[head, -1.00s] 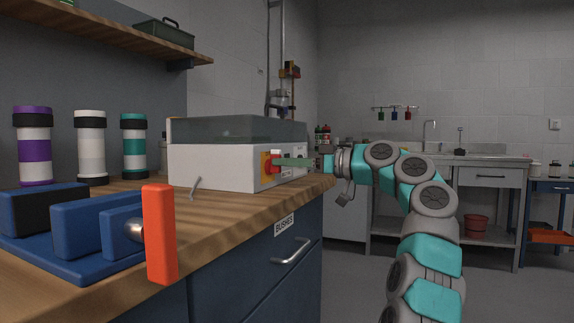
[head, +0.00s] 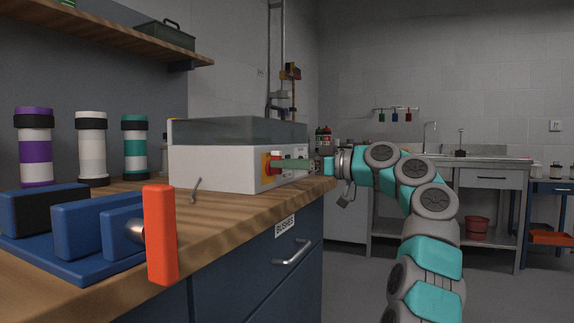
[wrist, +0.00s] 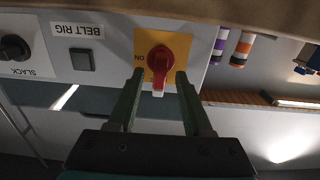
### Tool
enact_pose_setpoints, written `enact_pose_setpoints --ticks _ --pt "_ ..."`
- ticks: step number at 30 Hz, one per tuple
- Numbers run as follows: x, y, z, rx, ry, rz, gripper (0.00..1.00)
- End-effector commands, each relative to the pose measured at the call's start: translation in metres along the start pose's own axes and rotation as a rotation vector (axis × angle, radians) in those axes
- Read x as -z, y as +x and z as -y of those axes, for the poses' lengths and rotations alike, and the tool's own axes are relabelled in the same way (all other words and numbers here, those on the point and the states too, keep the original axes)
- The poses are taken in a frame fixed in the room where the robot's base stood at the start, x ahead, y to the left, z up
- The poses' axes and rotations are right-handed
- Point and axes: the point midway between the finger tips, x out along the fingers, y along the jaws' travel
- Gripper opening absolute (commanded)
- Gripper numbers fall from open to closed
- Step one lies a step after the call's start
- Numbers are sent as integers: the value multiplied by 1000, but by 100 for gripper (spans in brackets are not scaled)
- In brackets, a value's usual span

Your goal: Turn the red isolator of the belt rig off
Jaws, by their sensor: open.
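The red isolator (wrist: 158,66) is a rotary knob on a yellow plate (wrist: 178,44), on the white front of the belt rig (head: 215,166). It also shows in the head view (head: 267,163). The wrist view is upside down; an ON mark sits beside the knob, and the knob's handle points down in the picture, towards my gripper. A BELT RIG label (wrist: 77,30) is nearby. My gripper (wrist: 160,75) is open, its two green fingers on either side of the knob's handle with small gaps. In the head view my gripper (head: 277,164) reaches the isolator from the right.
A grey square button (wrist: 82,60) and a black SLACK knob (wrist: 14,48) sit on the same panel. On the bench stand banded tubes (head: 91,150) and a blue fixture with an orange lever (head: 160,235). The floor right of the bench is open.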

Motion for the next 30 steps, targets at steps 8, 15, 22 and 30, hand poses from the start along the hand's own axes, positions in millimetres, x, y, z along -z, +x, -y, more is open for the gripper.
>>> enact_pose_setpoints --ticks 8,15,22,30 --pt "1 -4 0 -1 0 -2 50" --pt "1 -32 0 -2 -1 -3 50" --pt "2 -68 0 -2 0 -3 50" --pt "0 -78 0 0 1 0 50"
